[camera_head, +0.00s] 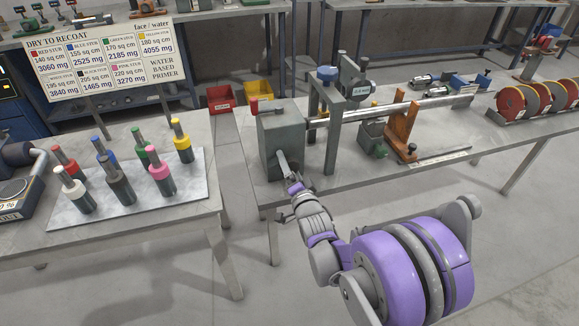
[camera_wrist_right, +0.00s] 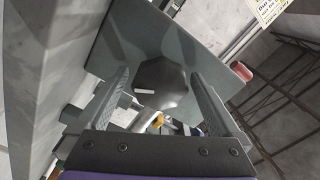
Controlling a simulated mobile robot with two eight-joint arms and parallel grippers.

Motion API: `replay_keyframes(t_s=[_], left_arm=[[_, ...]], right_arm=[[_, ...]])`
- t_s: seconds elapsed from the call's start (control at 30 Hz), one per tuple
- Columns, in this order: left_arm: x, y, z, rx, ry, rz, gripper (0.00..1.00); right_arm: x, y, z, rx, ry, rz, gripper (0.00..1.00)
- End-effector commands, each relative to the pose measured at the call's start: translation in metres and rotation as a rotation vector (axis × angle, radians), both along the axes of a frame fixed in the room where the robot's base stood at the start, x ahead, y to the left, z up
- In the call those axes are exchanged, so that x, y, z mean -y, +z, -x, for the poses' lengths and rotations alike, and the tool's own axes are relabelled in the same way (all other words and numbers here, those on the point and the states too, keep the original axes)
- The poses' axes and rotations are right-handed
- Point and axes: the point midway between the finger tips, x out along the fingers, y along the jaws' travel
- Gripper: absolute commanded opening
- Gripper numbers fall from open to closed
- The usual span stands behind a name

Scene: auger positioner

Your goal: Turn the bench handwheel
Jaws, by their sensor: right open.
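In the right wrist view a dark, many-sided hub (camera_wrist_right: 168,78) with a small white mark shows against the housing (camera_wrist_right: 195,30). I take this hub to be part of the handwheel; a full wheel rim is not clear. Contact cannot be told. My left gripper is not in view.
The left table (camera_head: 190,217) holds several coloured cylinders. Floor shows between the tables, with red (camera_head: 221,99) and yellow (camera_head: 257,91) bins behind.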

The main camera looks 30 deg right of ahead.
Motion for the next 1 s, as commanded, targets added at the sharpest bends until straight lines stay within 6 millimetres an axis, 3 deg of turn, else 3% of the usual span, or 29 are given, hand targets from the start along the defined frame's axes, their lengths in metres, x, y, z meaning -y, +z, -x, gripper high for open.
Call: replay_keyframes(t_s=[0.17, 0.6, 1.0], left_arm=[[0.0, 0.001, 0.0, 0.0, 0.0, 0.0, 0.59], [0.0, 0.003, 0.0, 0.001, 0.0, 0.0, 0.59], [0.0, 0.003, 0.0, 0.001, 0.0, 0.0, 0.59]], right_arm=[[-0.003, 0.0, 0.015, 0.0, 0.0, 0.0, 1.0], [-0.022, 0.0, 0.093, 0.0, 0.0, 0.0, 1.0], [-0.025, 0.0, 0.105, 0.0, 0.0, 0.0, 1.0]])
